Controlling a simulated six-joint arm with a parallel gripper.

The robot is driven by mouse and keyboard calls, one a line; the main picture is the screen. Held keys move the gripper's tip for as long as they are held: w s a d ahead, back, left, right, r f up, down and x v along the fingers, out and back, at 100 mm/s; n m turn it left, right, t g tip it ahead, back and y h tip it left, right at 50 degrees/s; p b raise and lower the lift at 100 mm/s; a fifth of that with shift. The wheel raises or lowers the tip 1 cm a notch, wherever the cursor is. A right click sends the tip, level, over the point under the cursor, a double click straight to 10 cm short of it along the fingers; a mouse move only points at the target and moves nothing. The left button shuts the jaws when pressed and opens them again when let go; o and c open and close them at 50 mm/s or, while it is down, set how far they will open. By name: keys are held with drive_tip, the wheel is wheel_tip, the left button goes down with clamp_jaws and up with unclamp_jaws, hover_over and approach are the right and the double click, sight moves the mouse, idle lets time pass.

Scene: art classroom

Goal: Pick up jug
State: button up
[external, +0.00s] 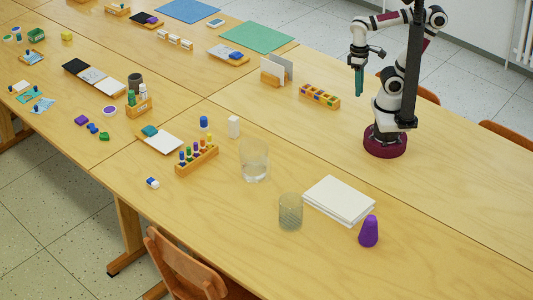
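A tall clear vessel (254,160), which looks like the jug, stands upright on the table left of the middle. I cannot make out a handle or spout on it. A shorter greyish see-through glass (290,211) stands in front of it to the right. My gripper (359,92) hangs pointing down over the back right of the table, well apart from both vessels. Its teal end is narrow and small in view, so I cannot tell whether the fingers are open or shut.
A wooden peg rack (197,158), a white block (234,127) and a blue cylinder (204,122) are left of the clear vessel. A compartment box (320,97) stands near my gripper. The right table is mostly clear.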

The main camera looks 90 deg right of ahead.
sight(256, 163)
drive_tip(key=w+a+f+n+t+h, duration=0.15)
drive_tip(key=w+n+t, duration=0.4)
drive_tip(key=w, duration=1.25)
drive_tip(key=w+a+r+n+t+y, duration=0.2)
drive_tip(key=w+a+n+t+y, duration=0.35)
drive_tip(key=w+a, duration=0.65)
drive_tip(key=shift+n+t, duration=0.3)
drive_tip(key=shift+t, duration=0.2)
drive_tip(key=f, duration=0.6)
drive_tip(key=a+f, duration=0.1)
drive_tip(key=f, duration=0.6)
drive_tip(key=s+a+f, duration=0.1)
drive_tip(key=f, duration=0.6)
drive_tip(key=shift+f, duration=0.25)
drive_tip(key=x, duration=0.7)
drive_tip(key=shift+a+f, duration=0.15)
drive_tip(key=shift+f, duration=0.15)
drive_tip(key=shift+w+a, duration=0.1)
drive_tip(key=shift+w, duration=0.1)
clamp_jaws()
drive_tip(key=shift+y, duration=0.3)
